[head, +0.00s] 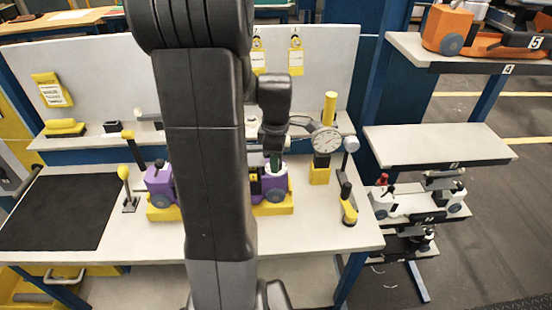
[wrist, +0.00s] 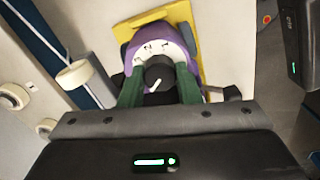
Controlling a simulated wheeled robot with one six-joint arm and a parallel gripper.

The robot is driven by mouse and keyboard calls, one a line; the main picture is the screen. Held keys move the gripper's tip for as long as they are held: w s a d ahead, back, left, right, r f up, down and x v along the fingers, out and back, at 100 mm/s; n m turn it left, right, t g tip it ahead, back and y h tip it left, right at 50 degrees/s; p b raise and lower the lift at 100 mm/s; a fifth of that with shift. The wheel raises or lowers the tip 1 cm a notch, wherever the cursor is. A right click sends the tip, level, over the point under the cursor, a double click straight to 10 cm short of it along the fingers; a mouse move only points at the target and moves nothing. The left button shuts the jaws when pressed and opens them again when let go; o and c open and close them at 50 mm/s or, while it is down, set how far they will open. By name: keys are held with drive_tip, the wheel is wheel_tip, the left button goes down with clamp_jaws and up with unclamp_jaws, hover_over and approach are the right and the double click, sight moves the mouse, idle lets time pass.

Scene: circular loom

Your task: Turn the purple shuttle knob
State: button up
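The purple shuttle (head: 160,184) lies on a yellow base (head: 272,209) on the table in the head view, its middle hidden behind my arm. Its right purple end (head: 273,190) is below my gripper (head: 275,160), which points down. In the wrist view the purple shuttle (wrist: 142,45) has a round black knob (wrist: 158,72) with a white pointer mark, slanted toward the lower left. My gripper's green fingers (wrist: 160,84) stand on either side of the knob, very close to it. I cannot tell whether they touch it.
A dial gauge (head: 325,141) on a yellow stand is just right of my gripper. A yellow-knobbed lever (head: 124,174) and a black mat (head: 58,212) are on the left. A shelf (head: 438,146) with several small devices stands right of the table.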

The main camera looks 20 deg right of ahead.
drive_tip(key=shift+m, duration=0.3)
drive_tip(key=m, duration=0.5)
drive_tip(key=shift+m, duration=0.3)
drive_tip(key=m, duration=0.3)
drive_tip(key=shift+m+b, duration=0.35)
drive_tip(key=shift+m, duration=0.05)
drive_tip(key=m, duration=0.3)
drive_tip(key=shift+m, duration=0.3)
drive_tip(key=m, duration=0.5)
drive_tip(key=shift+m, duration=2.5)
drive_tip(key=o, duration=1)
